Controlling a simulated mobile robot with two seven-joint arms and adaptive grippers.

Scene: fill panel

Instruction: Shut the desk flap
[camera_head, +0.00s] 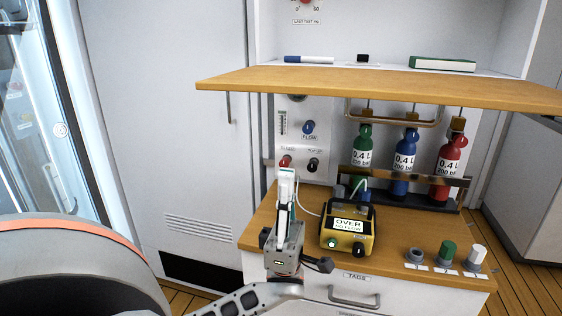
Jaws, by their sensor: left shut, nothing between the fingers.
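My right gripper is not in view.
A yellow meter (348,230) stands on the lower worktop (390,260) right of my left gripper. Green, blue and red bottles (449,160) stand behind. Knobs (447,252) line the right front. A blue marker (308,59) and green box (441,64) lie on the shelf.

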